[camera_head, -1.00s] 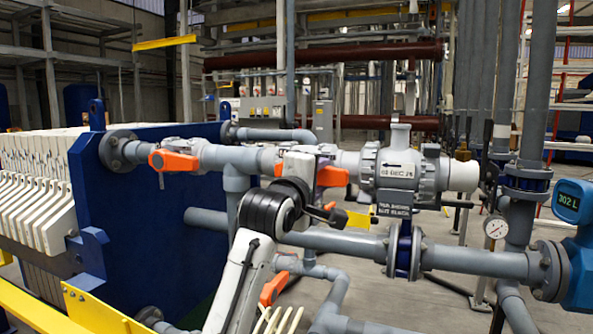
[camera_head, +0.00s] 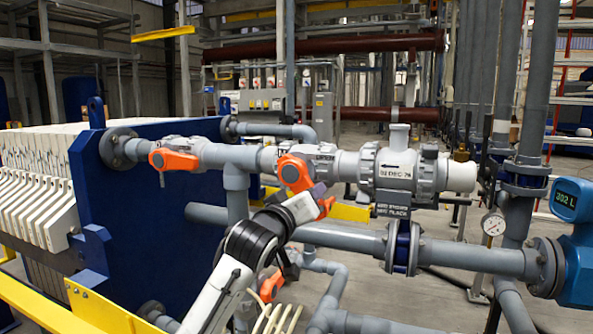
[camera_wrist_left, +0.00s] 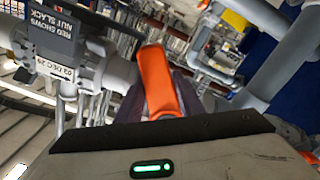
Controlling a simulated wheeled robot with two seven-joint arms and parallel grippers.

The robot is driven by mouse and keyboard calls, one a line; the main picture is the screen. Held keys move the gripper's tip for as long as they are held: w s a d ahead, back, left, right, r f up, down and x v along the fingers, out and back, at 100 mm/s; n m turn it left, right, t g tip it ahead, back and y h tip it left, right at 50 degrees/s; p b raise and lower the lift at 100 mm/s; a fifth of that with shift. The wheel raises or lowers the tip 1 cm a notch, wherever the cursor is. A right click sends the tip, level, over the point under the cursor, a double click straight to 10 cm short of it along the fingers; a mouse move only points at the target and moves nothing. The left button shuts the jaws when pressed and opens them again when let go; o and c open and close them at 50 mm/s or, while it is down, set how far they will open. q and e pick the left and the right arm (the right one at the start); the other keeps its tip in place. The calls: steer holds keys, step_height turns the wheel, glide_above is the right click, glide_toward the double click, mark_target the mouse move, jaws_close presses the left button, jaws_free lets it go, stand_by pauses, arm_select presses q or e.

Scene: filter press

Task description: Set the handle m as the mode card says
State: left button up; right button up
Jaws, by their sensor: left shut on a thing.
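The middle valve's orange handle (camera_head: 293,174) is on the upper grey pipe. It slants down to the right, with its end showing past my gripper. My left gripper (camera_head: 318,192) is shut on this handle, and its arm comes up from below. In the left wrist view the orange handle (camera_wrist_left: 158,85) stands up between the dark fingers of my left gripper (camera_wrist_left: 156,105). Another orange handle (camera_head: 173,160) lies along the pipe to the left. A third orange handle (camera_head: 271,287) is low, partly behind my arm. I read no letter on any handle and see no mode card.
A thick grey pipe (camera_head: 345,237) runs below. The blue press plate (camera_head: 150,210) stands left.

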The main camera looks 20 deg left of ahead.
arm_select(q)
steer(key=a+m, duration=0.1)
steer(key=a+f+m, duration=0.1)
steer(key=m, duration=0.1)
steer(key=shift+a, duration=0.1)
steer(key=a+m, duration=0.1)
steer(key=m, duration=0.1)
steer(key=a+m, duration=0.1)
steer(key=m, duration=0.1)
steer(key=shift+w, duration=0.1)
steer(key=o, duration=1.2)
steer(key=shift+a, duration=0.2)
steer(key=s, duration=0.7)
steer(key=shift+d, duration=0.2)
